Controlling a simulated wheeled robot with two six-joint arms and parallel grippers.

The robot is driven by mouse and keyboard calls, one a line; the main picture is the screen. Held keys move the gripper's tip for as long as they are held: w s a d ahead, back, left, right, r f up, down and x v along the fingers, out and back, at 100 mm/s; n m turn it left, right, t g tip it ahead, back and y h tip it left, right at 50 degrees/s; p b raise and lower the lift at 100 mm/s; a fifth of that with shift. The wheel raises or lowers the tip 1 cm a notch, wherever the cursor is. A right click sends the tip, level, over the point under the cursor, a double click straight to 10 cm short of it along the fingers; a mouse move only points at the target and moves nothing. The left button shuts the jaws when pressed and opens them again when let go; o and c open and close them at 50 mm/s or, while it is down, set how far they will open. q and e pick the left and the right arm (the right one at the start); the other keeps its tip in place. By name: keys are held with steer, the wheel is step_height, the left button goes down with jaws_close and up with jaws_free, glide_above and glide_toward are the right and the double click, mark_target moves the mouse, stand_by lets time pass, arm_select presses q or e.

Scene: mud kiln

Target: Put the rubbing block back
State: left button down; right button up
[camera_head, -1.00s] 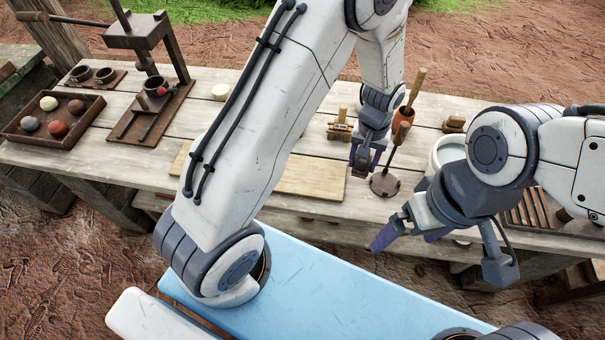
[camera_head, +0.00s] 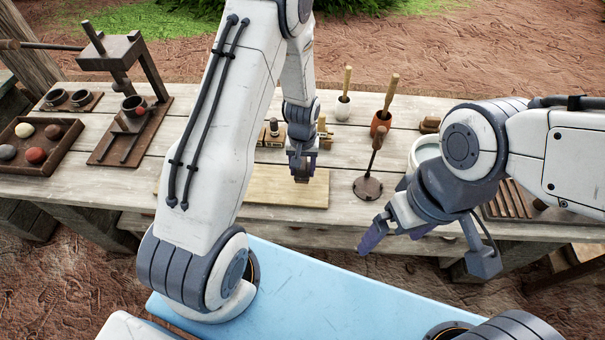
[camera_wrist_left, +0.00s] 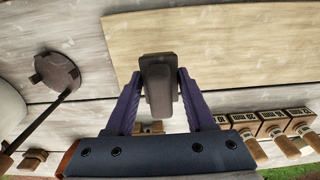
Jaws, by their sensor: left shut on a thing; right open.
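My left gripper (camera_head: 302,172) hangs above the right part of a pale board (camera_head: 262,190) on the table. In the left wrist view the gripper (camera_wrist_left: 158,82) is shut on a small dark brown block with rounded edges, which I take as the rubbing block (camera_wrist_left: 158,95). The block is held clear of the pale board (camera_wrist_left: 220,45), seen beyond it. In the head view the fingers mostly hide the block. My right gripper (camera_head: 420,240) is open and empty in front of the table's front edge.
A round-footed dark tool (camera_head: 368,187) stands right of the board. Wooden stamps (camera_wrist_left: 275,128) show in the wrist view. Pots with handled tools (camera_head: 381,122), a white bucket (camera_head: 425,150) and a slatted rack (camera_head: 515,203) stand right; a press (camera_head: 130,130) and a ball tray (camera_head: 22,165) left.

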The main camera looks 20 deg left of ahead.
mark_target(303, 177)
arm_select(q)
step_height(303, 177, down, 3)
steer(key=shift+f+p, duration=0.1)
steer(key=shift+p, duration=0.45)
steer(key=shift+f, duration=0.25)
steer(key=shift+f, duration=0.2)
steer(key=shift+c, duration=1.3)
jaws_free()
